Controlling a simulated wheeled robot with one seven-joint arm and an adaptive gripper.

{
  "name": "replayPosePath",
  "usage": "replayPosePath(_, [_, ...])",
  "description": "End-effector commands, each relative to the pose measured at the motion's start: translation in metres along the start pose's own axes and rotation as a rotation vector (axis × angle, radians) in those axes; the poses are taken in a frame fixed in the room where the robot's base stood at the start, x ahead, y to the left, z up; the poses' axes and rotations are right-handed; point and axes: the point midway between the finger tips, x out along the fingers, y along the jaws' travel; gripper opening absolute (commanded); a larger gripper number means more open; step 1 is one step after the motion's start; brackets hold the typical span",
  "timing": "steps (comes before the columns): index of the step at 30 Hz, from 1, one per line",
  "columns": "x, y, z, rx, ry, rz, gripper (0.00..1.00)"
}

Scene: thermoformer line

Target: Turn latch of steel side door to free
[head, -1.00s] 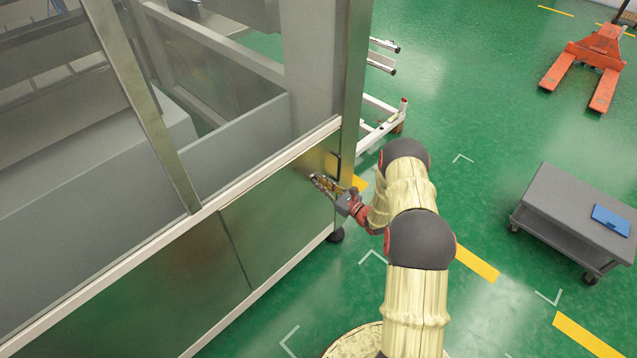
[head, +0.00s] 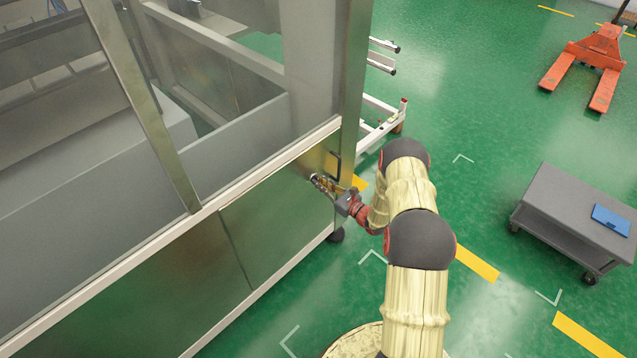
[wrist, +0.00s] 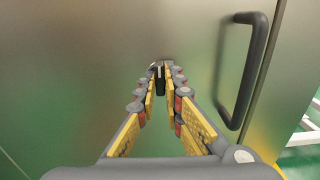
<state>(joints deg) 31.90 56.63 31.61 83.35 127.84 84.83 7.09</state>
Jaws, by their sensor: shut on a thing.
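The steel side door (head: 278,213) is the lower panel of the machine's side and looks closed. In the wrist view its brushed face (wrist: 80,60) fills most of the picture. A small dark latch (wrist: 159,75) stands on the door face between my fingertips. My gripper (wrist: 160,86) is shut on the latch, with its yellow-padded fingers on both sides; they hide part of it. In the head view my gripper (head: 320,183) is at the door's upper right area. A black bar handle (wrist: 245,70) is on the door to the right of the latch.
A grey cart (head: 575,215) with a blue item (head: 611,220) stands at the right. An orange pallet jack (head: 598,60) is at the back right. A white frame (head: 380,125) is behind the machine corner.

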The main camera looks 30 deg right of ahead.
Motion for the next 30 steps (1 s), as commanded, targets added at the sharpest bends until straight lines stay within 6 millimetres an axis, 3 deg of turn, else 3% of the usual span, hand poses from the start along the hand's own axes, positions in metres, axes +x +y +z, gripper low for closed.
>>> replayPosePath(5, [-0.0002, -0.0001, -0.0004, 0.017, 0.001, -0.001, 0.00])
replayPosePath(13, [-0.0003, 0.0001, -0.0009, 0.230, 0.001, -0.001, 0.00])
replayPosePath(23, [-0.0003, 0.0001, -0.0008, 0.258, 0.001, -0.001, 0.00])
replayPosePath(30, [-0.0003, 0.0002, -0.0008, 0.455, 0.001, -0.001, 0.00])
